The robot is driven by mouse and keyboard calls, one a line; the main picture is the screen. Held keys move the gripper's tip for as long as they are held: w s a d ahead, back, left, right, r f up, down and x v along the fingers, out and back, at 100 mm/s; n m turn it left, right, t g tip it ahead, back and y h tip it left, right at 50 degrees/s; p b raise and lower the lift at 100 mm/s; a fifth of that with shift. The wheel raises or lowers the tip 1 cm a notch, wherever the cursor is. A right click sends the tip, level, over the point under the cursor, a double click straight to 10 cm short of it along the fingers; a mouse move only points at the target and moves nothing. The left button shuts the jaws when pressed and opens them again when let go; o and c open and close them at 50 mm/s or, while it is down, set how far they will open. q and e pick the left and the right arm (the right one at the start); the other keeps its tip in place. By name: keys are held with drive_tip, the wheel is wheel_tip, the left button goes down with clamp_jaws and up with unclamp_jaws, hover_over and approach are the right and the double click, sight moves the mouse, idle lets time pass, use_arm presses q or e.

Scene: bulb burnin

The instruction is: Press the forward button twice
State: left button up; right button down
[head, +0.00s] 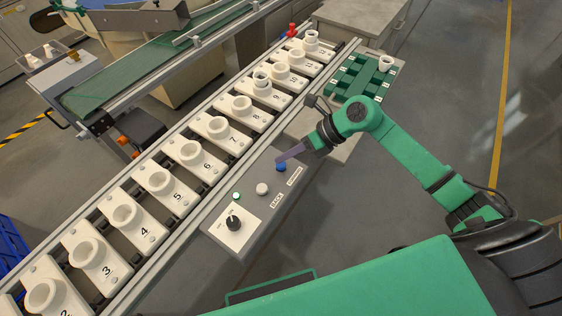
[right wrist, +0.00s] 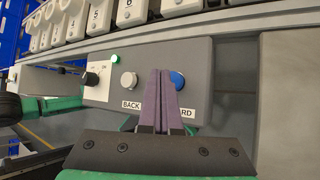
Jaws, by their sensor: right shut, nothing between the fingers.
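The grey control panel (head: 250,213) stands beside the numbered conveyor. Its blue button (head: 281,168) sits by the FORWARD label (head: 295,176). The blue button also shows in the right wrist view (right wrist: 178,80), partly covered by my fingers. My right gripper (head: 279,160) is shut and empty, its purple fingertips right at the blue button. In the right wrist view the fingertips (right wrist: 161,73) overlap the button's left side; I cannot tell whether they touch it. My left gripper is not in view.
A white button (head: 262,189) by the BACK label, a lit green lamp (head: 236,196) and a black knob (head: 234,223) share the panel. Numbered white sockets (head: 126,215) line the conveyor. A green rack (head: 362,78) with a white cup stands beyond my right arm. Open floor lies right.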

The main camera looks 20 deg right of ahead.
sight(286, 165)
wheel_tip(286, 165, up, 5)
drive_tip(key=p, duration=0.3)
drive_tip(key=shift+r+p, duration=0.1)
drive_tip(key=shift+p, duration=0.2)
idle(0.6)
